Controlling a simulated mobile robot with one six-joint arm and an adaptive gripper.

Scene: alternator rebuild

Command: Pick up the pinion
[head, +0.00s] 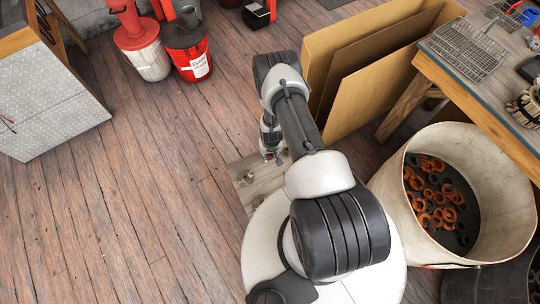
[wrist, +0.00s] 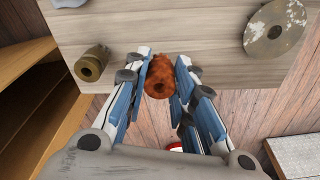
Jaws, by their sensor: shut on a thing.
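In the wrist view, a rusty red-brown, roughly cylindrical part with a dark hole in its end, which I take to be the pinion (wrist: 159,76), sits between the fingers of my gripper (wrist: 158,70). The blue-sided fingers are shut on it from left and right. It shows against the edge of a pale wooden surface (wrist: 180,35); whether it touches that surface I cannot tell. In the head view my gripper (head: 272,156) is small beyond my arm, by the wooden surface (head: 243,171), and the pinion cannot be made out.
On the wooden surface lie a brass-coloured bushing (wrist: 91,65) at left and a worn grey disc with a hole (wrist: 275,28) at right. In the head view, cardboard sheets (head: 350,75) and a bin of rusty rings (head: 400,215) stand right of my arm.

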